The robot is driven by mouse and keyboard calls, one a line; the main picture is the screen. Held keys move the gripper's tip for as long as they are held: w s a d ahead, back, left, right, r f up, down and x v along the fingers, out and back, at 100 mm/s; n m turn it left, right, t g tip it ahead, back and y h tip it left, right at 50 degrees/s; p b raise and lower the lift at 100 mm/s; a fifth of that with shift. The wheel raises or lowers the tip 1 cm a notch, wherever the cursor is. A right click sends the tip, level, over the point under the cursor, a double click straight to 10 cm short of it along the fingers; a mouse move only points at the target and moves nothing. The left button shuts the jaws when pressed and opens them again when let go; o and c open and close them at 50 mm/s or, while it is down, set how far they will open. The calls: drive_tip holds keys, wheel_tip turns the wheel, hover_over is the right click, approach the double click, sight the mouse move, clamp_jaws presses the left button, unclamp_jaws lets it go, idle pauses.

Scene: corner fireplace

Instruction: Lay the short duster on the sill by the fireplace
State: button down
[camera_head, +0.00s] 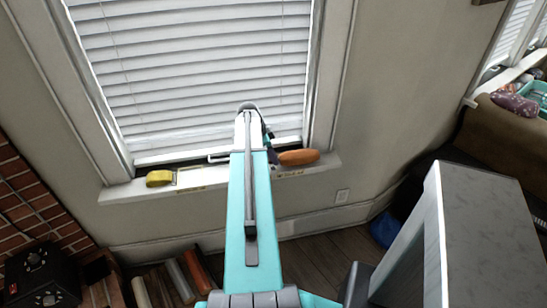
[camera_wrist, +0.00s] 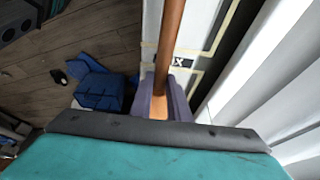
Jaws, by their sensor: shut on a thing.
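The short duster shows in the head view as a rounded orange-brown piece (camera_head: 298,157) over the right part of the window sill (camera_head: 322,168). In the wrist view its brown rod-like part (camera_wrist: 171,40) runs up from my gripper (camera_wrist: 166,105), along the pale sill (camera_wrist: 196,35). My gripper is shut on the duster. In the head view my gripper (camera_head: 270,148) is mostly hidden behind my arm at the sill. I cannot tell whether the duster touches the sill. The brick fireplace (camera_head: 22,205) is at the left edge.
A yellow object (camera_head: 159,178) lies at the sill's left end. Pale tape marks and a small label (camera_wrist: 181,62) are on the sill. White blinds (camera_head: 190,70) hang behind it. A blue box (camera_wrist: 100,92) stands on the wood floor. A grey block-shaped piece (camera_head: 495,230) fills the lower right.

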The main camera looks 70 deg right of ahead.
drive_tip(key=shift+f, duration=0.4)
idle(0.4)
drive_tip(key=c, duration=1.6)
unclamp_jaws()
drive_tip(key=shift+b+v, duration=1.3)
drive_tip(key=shift+v, duration=5.65)
drive_tip(key=shift+w+f, duration=0.1)
drive_tip(key=shift+w, duration=0.05)
